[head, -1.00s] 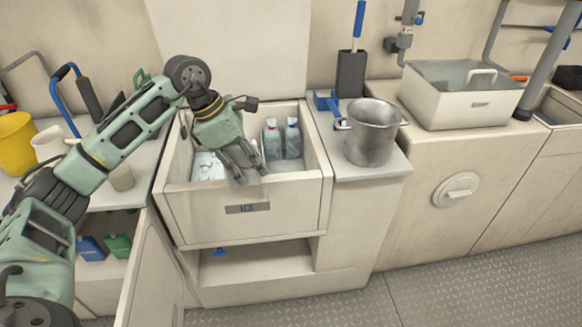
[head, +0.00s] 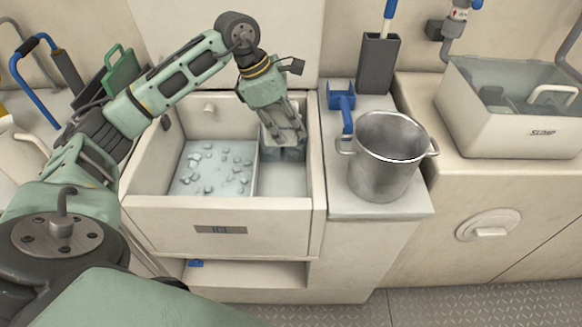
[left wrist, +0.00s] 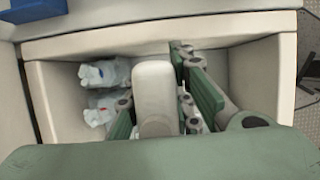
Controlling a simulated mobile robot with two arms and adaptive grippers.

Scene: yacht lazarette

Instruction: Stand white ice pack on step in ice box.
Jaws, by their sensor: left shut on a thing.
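My left gripper (head: 286,138) is over the right part of the ice box (head: 150,222), pointing down. In the left wrist view it is shut on the white ice pack (left wrist: 155,92), which sits between its fingers. In the head view the fingers mostly hide the pack. The step (head: 282,181) shows as a pale strip right of the divider, with ice lying in the left compartment. I cannot tell whether the pack touches the step. Two clear bags or bottles (left wrist: 98,75) stand beside the gripper in the left wrist view. My right gripper is not in view.
A steel pot (head: 385,160) stands on the counter close to the right of the box, with a blue scoop (head: 342,100) and a dark holder (head: 378,65) behind it. A sump box (head: 500,130) is farther right. The ice box walls surround the gripper.

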